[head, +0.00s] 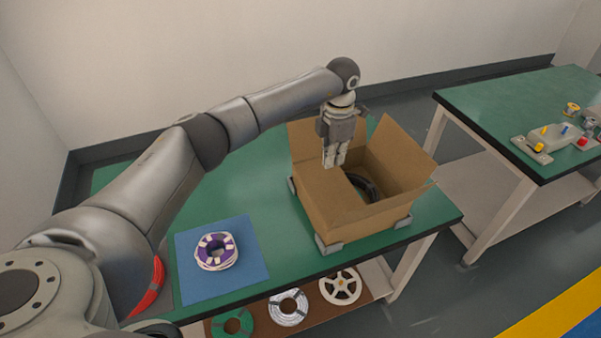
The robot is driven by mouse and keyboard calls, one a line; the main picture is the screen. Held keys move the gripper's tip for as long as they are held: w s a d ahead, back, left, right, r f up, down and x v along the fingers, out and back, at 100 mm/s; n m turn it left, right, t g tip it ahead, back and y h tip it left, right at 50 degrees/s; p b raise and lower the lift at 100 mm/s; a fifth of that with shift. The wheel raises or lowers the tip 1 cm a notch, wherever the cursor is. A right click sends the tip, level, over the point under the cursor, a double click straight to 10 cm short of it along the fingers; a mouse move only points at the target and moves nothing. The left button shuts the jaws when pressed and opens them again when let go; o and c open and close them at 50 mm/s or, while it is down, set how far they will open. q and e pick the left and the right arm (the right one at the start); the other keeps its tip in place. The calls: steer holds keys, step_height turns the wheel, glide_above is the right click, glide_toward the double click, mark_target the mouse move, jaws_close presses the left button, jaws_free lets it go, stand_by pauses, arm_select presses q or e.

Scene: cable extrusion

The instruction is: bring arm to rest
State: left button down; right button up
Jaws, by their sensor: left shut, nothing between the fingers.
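My left arm reaches in from the left across the green table (275,248). A dark coil (365,186) lies inside the box, partly hidden by the box walls. My right gripper is not in view.
A purple and white spool (216,251) lies on a blue mat (192,283). Several spools, one of them white (340,287), lie on a shelf below. Another green table (520,105) with a small device (548,138) stands at the right, across a floor gap.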

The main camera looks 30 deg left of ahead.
arm_select(q)
steer(key=shift+r, duration=0.75)
